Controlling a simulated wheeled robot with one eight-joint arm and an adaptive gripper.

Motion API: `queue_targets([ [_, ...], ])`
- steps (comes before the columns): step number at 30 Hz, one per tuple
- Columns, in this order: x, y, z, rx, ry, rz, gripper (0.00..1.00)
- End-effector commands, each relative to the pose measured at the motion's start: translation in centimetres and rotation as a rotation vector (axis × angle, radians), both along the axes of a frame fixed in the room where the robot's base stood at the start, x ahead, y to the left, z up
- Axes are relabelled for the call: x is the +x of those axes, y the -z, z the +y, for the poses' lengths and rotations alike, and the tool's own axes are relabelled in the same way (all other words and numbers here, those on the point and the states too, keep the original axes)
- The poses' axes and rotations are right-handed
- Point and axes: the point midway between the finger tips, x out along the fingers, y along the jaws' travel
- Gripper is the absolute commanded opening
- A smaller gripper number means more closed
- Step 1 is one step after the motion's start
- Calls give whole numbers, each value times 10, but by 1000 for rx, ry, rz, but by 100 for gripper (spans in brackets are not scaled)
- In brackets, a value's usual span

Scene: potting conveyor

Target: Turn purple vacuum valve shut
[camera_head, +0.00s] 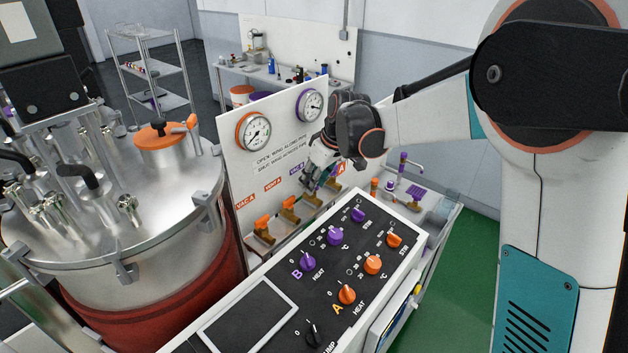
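A white upright panel carries a row of brass valves along its foot, with labels above them. The orange VAC A valve (262,223) and the orange valve beside it (289,204) show clearly at the left of the row. My gripper (318,182) is low over the right part of the row, by the purple-lettered VAC B label (296,171). A brass valve body (312,197) shows just under its fingertips. The purple wing there is mostly hidden by my gripper. I cannot tell whether the fingers touch or hold it, nor which way it points.
A purple-rimmed gauge (310,106) and an orange-rimmed gauge (253,131) sit higher on the panel (235,175). A black control console (330,265) with purple and orange knobs stands in front of the valves. A large steel vessel (110,220) stands close at the left.

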Motion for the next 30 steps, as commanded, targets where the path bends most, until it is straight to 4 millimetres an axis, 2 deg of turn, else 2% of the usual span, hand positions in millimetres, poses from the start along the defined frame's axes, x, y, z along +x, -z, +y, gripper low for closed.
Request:
queue_targets([
  [7, 0, 0, 0, 0, 0, 0, 29],
  [11, 0, 0, 0, 0, 0, 0, 0],
  [22, 0, 1, 0, 0, -23, 2, 0],
  [30, 1, 2, -1, 1, -160, 2, 0],
])
